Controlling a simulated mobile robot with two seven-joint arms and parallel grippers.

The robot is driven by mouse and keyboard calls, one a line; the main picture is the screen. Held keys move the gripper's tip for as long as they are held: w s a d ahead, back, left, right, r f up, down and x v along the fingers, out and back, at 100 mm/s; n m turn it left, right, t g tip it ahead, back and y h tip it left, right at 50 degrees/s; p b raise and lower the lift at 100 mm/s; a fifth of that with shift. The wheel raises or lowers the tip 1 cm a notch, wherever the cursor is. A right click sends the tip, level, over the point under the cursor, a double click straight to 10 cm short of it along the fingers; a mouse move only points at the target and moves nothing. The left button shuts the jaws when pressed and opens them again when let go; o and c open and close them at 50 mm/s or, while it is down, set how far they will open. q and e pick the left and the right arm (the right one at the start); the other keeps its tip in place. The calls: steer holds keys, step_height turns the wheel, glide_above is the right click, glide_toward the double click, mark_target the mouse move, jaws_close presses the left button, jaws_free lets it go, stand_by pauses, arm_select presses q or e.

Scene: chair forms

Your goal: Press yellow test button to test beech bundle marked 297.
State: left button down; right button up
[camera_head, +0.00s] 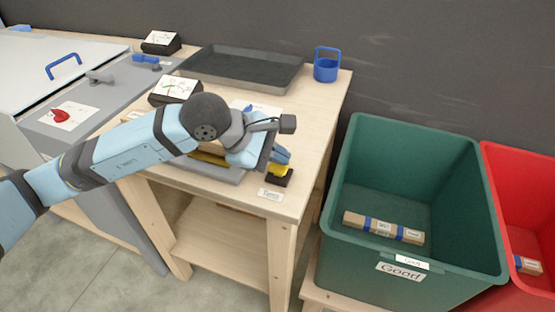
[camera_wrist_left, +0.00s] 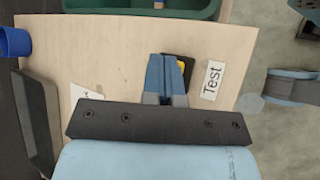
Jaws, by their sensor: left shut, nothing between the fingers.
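The yellow test button (camera_head: 279,171) sits on a small black base near the front right corner of the wooden table. It shows partly in the left wrist view (camera_wrist_left: 181,64), beside the fingers. My left gripper (camera_head: 282,155) is shut and empty, with its blue fingertips just above or at the button; I cannot tell whether they touch it. The closed fingers also show in the left wrist view (camera_wrist_left: 165,72). A wooden bundle (camera_head: 208,158) lies in a grey holder under my left arm, mostly hidden; its mark cannot be read. My right gripper is not in view.
A "Test" label (camera_head: 270,194) lies in front of the button. A dark tray (camera_head: 297,75) and a blue cup (camera_head: 326,68) stand behind. On the right are a green bin (camera_head: 350,150) labelled "Good", holding a banded bundle (camera_head: 383,228), and a red bin (camera_head: 515,175).

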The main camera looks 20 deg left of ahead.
arm_select(q)
steer(key=shift+w+r, duration=0.2)
steer(key=shift+w, duration=0.1)
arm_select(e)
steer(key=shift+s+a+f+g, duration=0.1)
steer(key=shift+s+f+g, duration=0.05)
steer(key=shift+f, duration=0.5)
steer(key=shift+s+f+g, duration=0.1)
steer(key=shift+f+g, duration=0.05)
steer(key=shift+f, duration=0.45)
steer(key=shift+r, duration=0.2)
arm_select(q)
steer(key=shift+w+d+r+p, duration=0.1)
steer(key=shift+r+p, duration=0.25)
steer(key=shift+p, duration=0.05)
step_height(320, 180, up, 3)
steer(key=shift+w+r+p, duration=0.15)
steer(key=shift+r+p, duration=0.05)
steer(key=shift+p, duration=0.65)
steer(key=shift+r, duration=0.55)
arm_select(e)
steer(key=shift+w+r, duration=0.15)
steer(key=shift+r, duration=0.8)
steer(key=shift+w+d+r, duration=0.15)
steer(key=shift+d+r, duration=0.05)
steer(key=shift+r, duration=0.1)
